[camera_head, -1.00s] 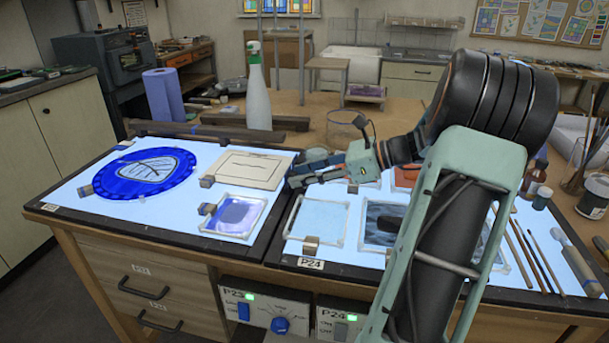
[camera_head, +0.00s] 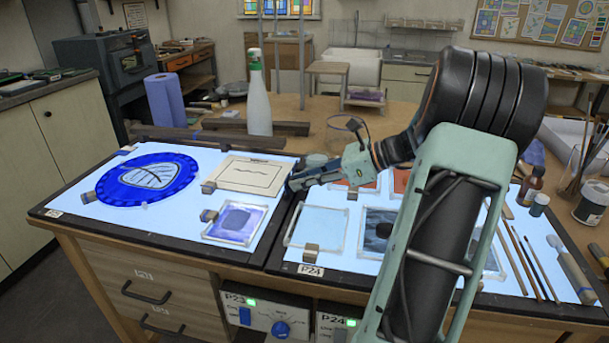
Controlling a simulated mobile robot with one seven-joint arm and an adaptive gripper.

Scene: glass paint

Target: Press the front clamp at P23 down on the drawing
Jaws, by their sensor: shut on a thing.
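The left light panel P23 (camera_head: 160,232) is lit. A cream sheet with a thin dark line drawing (camera_head: 247,174) lies on its right half. A small grey and blue clamp (camera_head: 208,187) sits at the sheet's lower left corner. Another clamp (camera_head: 208,215) sits beside a purple glass tile, and a third (camera_head: 88,197) beside the blue disc. I cannot tell from here how firmly they press. My gripper (camera_head: 291,187) is low at the panel's right edge, just right of the sheet. Its fingers are closed, and what they hold is hidden behind them.
A blue disc with a leaf drawing (camera_head: 149,178) and the purple tile (camera_head: 235,222) lie on P23. The right panel holds clear and dark glass tiles (camera_head: 318,226), brushes (camera_head: 528,262) and jars.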

